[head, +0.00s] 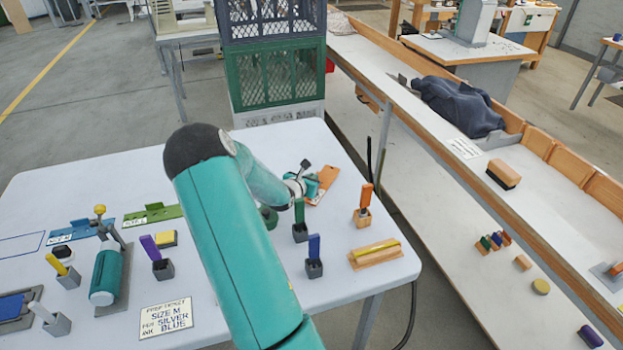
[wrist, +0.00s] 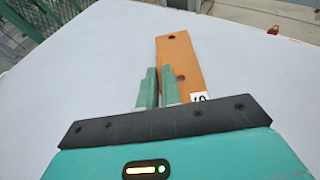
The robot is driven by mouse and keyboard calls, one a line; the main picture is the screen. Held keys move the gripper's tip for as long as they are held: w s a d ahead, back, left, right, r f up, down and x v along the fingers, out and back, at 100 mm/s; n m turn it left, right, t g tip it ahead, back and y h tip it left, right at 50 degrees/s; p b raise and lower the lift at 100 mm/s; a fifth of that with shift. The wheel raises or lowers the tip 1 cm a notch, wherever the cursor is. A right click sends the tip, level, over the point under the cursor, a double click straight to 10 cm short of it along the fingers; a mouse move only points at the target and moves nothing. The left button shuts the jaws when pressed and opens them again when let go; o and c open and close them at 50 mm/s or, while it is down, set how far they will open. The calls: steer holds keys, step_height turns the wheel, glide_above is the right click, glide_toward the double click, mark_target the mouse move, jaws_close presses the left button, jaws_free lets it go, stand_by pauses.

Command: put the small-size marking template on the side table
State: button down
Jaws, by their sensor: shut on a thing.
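The small-size marking template is an orange flat plate with holes and a white label, partly turned so the mark is hard to read. It shows in the wrist view (wrist: 179,52) and, partly behind my arm, in the head view (head: 326,178). My gripper (wrist: 160,70) is shut on the template near its labelled end; in the head view my gripper (head: 309,186) is over the far right part of the white table (head: 270,135). Whether the plate touches the tabletop I cannot tell. Which surface is the side table is not marked.
A blue template (head: 80,231) and a green template (head: 152,214) lie at the left. Green crates (head: 275,75) stand behind the table; a long bench (head: 440,165) runs along the right.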

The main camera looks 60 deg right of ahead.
steer(key=shift+f, duration=0.2)
steer(key=c, duration=1.6)
jaws_free()
steer(key=shift+r, duration=0.15)
steer(key=shift+a+r, duration=0.15)
steer(key=v, duration=0.7)
steer(key=shift+a, duration=0.1)
